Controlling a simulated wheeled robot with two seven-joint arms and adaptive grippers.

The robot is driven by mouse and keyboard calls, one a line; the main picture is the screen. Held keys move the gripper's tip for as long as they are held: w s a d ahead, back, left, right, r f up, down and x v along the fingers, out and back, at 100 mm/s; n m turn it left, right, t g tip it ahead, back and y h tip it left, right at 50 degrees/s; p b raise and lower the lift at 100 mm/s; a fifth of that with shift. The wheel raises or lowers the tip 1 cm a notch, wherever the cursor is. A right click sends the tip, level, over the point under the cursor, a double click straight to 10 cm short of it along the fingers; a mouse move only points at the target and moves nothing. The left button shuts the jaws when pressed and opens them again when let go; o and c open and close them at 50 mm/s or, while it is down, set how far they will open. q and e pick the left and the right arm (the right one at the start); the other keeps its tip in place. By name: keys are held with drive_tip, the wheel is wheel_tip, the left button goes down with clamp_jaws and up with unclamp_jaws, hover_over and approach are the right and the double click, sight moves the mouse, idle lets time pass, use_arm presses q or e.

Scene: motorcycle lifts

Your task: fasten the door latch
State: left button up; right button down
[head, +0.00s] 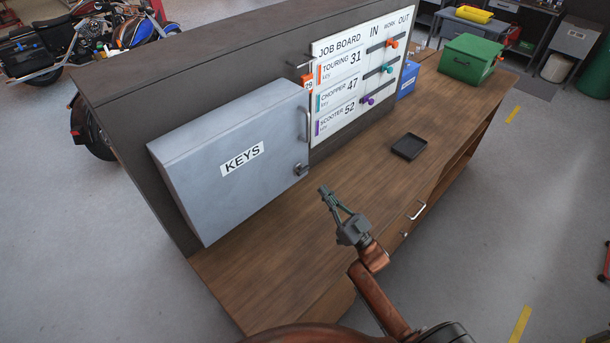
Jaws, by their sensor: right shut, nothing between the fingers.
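The grey key cabinet (215,175) marked KEYS is mounted on the dark upright panel at the back of the bench. Its door looks closed or nearly so; a small gap cannot be ruled out. The small dark door latch (301,169) is at the door's lower right edge, below a metal pull handle (307,124). The latch's exact position is too small to tell. My right gripper (326,190) is shut and empty, above the wooden bench top, a little right of and below the latch in the picture, apart from it. My left gripper is not in view.
The wooden bench top (255,245) is clear in front of the cabinet. A black tray (409,146) lies to the right. A job board (358,75) with coloured sliders is right of the cabinet. A green box (470,58) and blue box (408,79) stand farther back.

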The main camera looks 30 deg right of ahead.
sight(301, 169)
drive_tip(key=p+x, duration=0.3)
drive_tip(key=x, duration=0.7)
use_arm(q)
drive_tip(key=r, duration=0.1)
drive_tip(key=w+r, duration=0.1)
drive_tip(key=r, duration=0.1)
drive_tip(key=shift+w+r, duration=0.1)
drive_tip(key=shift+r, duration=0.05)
use_arm(e)
drive_tip(key=f, duration=0.4)
drive_tip(key=shift+w+a, duration=0.15)
drive_tip(key=shift+w, duration=0.2)
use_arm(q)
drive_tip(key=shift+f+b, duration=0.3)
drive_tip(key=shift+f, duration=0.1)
use_arm(e)
drive_tip(key=shift+f+n+y, duration=0.1)
drive_tip(key=shift+n+y, duration=0.3)
drive_tip(key=shift+n, duration=0.2)
